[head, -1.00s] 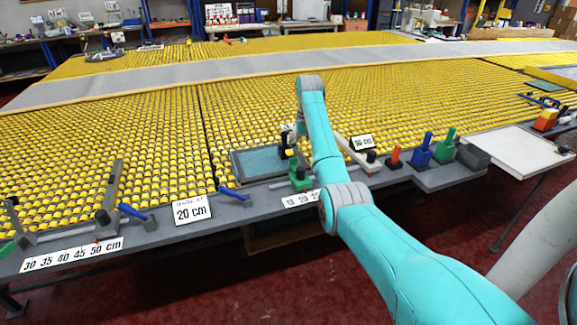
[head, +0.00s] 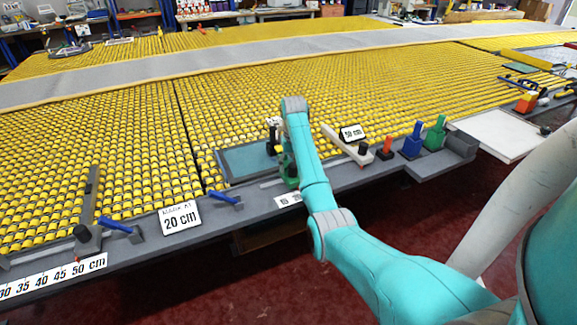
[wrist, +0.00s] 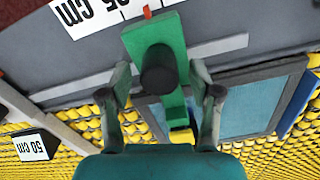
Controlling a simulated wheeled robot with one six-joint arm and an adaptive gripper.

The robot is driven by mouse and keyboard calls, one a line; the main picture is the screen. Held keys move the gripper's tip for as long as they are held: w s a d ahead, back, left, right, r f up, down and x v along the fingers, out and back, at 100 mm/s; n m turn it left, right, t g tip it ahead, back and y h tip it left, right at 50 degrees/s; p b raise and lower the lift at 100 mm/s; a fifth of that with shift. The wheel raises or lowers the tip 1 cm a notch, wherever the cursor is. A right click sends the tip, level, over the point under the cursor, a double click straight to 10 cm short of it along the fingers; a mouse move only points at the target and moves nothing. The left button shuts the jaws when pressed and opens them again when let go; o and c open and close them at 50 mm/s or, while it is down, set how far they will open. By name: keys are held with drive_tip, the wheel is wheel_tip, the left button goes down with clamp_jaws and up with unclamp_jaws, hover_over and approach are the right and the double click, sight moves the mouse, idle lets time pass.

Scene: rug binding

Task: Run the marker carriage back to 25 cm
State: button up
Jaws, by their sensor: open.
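The green marker carriage (wrist: 155,45) with a round black knob (wrist: 158,70) fills the middle of the wrist view, on a grey rail (wrist: 220,46). An orange pointer (wrist: 147,12) sticks out of it beside a white scale strip (wrist: 95,12), whose visible end reads upside down and is partly cut off. My gripper (wrist: 160,72) is open, with one finger on each side of the knob; I cannot tell whether they touch the carriage. In the head view my arm partly hides the carriage (head: 287,165) and the scale strip (head: 288,199).
A sign reading 20 cm (head: 180,217) stands on the grey table edge, left of the carriage. A blue-grey pad (head: 245,160) lies behind the rail. A 50 cm sign (head: 352,132), an orange-red post (head: 387,146) and blue (head: 412,140) and green (head: 435,132) blocks stand to the right.

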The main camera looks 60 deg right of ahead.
drive_tip(key=shift+f, duration=0.55)
clamp_jaws()
drive_tip(key=shift+s+d, duration=0.3)
drive_tip(key=shift+d, duration=0.25)
drive_tip(key=shift+s+d, duration=0.25)
drive_tip(key=shift+d, duration=0.25)
drive_tip(key=shift+s+d, duration=0.4)
drive_tip(key=shift+d, duration=0.05)
unclamp_jaws()
drive_tip(key=shift+s+d, duration=0.1)
drive_tip(key=shift+d, duration=0.05)
